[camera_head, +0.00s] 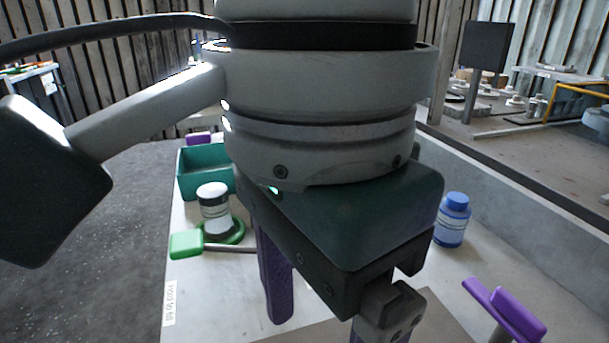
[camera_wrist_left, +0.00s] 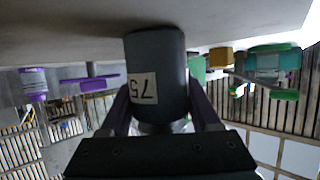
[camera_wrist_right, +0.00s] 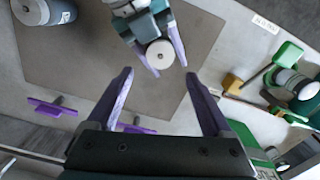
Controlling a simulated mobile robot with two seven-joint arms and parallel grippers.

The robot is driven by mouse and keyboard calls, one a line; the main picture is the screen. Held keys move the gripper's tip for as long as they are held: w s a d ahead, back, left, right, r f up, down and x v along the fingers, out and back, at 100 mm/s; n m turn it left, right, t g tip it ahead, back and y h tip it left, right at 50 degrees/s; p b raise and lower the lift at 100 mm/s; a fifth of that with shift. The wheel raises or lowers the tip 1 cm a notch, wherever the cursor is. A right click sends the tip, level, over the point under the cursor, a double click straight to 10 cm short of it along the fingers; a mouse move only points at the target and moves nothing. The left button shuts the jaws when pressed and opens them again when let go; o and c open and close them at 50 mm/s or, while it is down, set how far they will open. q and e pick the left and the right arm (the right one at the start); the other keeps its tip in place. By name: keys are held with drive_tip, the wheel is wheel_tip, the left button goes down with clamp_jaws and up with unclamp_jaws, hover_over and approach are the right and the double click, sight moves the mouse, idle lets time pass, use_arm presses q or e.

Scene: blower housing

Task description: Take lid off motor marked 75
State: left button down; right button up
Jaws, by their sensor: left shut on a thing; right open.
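The motor marked 75 (camera_wrist_left: 158,75) is a dark grey cylinder; its label appears upside down in the left wrist view. My left gripper (camera_wrist_left: 160,108) is shut on it, a purple finger on either side. In the right wrist view the left gripper (camera_wrist_right: 163,55) holds it near its round, pale lid (camera_wrist_right: 160,53), which has a small centre hole. The exact contact height is hard to tell. My right gripper (camera_wrist_right: 158,85) is open and empty, apart from the lid. In the head view its dark body (camera_head: 340,225) hides much of the table.
A brown mat (camera_wrist_right: 85,70) lies under the work area. Another grey-blue cylinder (camera_wrist_right: 40,12) stands at its edge. Purple-handled pieces (camera_head: 505,308) and a blue bottle (camera_head: 452,220) are at right in the head view. A green bin (camera_head: 203,170) and a white-topped container (camera_head: 213,205) stand at left.

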wheel_tip(320, 180, down, 6)
drive_tip(key=shift+f, duration=0.1)
drive_tip(key=shift+c, duration=0.2)
clamp_jaws()
idle(0.7)
drive_tip(key=shift+r, duration=0.2)
idle(0.6)
drive_tip(key=shift+r, duration=1)
drive_tip(key=shift+r, duration=0.1)
